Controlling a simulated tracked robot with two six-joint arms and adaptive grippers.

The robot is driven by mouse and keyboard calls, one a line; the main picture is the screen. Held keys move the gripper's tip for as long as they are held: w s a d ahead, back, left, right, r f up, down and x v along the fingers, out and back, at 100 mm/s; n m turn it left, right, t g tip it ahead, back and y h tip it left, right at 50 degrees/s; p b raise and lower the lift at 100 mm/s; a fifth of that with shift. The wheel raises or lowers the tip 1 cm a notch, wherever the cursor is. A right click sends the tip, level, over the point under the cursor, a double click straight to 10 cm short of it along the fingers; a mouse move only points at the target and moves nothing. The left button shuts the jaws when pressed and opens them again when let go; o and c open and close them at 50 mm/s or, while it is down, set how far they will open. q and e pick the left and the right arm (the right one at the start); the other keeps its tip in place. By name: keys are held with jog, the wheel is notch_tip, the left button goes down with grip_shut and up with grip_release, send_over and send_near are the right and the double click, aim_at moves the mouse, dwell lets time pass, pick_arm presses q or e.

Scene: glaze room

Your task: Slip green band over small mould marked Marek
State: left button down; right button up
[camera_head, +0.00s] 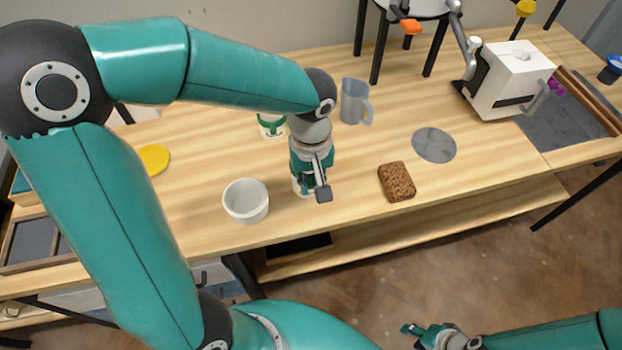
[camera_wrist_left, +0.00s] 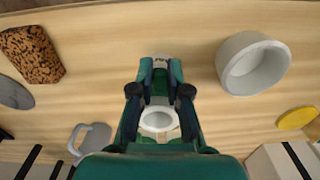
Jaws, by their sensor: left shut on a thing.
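My left gripper (camera_head: 317,188) is low over the bench's front middle, pointing down. In the left wrist view its fingers (camera_wrist_left: 161,75) are shut on a green band (camera_wrist_left: 160,99). The band looks to be around a small white mould (camera_head: 297,186), whose round open rim (camera_wrist_left: 158,119) shows in the wrist view. Dark marks on its white side are too small to read. The fingers hide how far down the band sits. A second white mould (camera_head: 265,130) with green around it stands behind. My right gripper (camera_head: 432,332) is off the bench at the lower right, its jaws unclear.
A white bowl (camera_head: 237,205) stands just left of my left gripper. A brown sponge (camera_head: 397,182), a grey disc (camera_head: 434,145) and a grey jug (camera_head: 350,102) are to the right. A yellow disc (camera_head: 155,159) lies left. A white machine (camera_head: 510,75) stands far right.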

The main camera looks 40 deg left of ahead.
pick_arm(q)
jog(key=shift+f+b, duration=1.15)
dwell(0.5)
jog(key=c, duration=1.1)
grip_release()
jog(key=shift+o, duration=0.2)
jog(key=shift+r, duration=0.2)
jog(key=shift+r+p, duration=3.5)
jog(key=shift+r, duration=0.9)
jog(key=shift+s+f, duration=0.1)
